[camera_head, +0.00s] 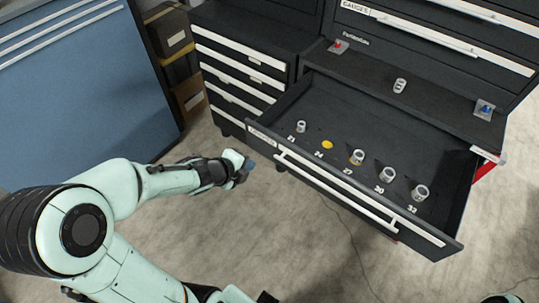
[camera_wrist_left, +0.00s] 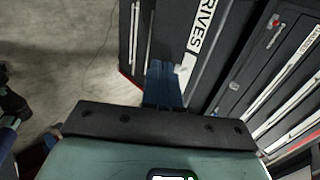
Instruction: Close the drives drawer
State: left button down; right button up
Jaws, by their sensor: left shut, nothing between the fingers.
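The drives drawer (camera_head: 355,190) is pulled well out of the dark cabinet. Its front has a long pale handle (camera_head: 345,190) and a white label reading DRIVES, which shows in the left wrist view (camera_wrist_left: 197,30). Inside are several metal sockets by printed numbers, and a yellow disc (camera_head: 327,145) by number 24. My left gripper (camera_head: 246,170) is shut and empty, just outside the drawer front near its label end. Its blue fingers (camera_wrist_left: 163,85) show against the drawer front in the wrist view; contact is unclear. My right gripper is not identifiable.
A ledge above the drawer carries a red-marked piece (camera_head: 338,46), a grey socket (camera_head: 400,86) and a blue-marked piece (camera_head: 485,110). Another drawer stack (camera_head: 235,75) stands left of the open drawer, with boxes (camera_head: 170,35) and a blue cabinet (camera_head: 80,95) beyond. Concrete floor in front is clear.

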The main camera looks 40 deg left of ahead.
pick_arm(q)
jog(key=b+x, duration=0.1)
jog(key=x, duration=0.3)
jog(key=w+r+b+x, duration=0.1)
jog(key=b+x, duration=0.1)
jog(key=x, duration=0.1)
jog(key=r+b+x, duration=0.1)
jog(key=x, duration=0.3)
jog(key=shift+w+f+b, duration=0.3)
jog(key=shift+w+b, duration=0.05)
jog(key=shift+w, duration=0.3)
pick_arm(e)
jog(key=s+f, duration=0.3)
jog(key=f, duration=0.3)
pick_arm(q)
jog(key=shift+w+d, duration=0.1)
jog(key=shift+d, duration=0.05)
pick_arm(e)
jog(key=shift+s+f, duration=0.15)
jog(key=shift+f, duration=0.05)
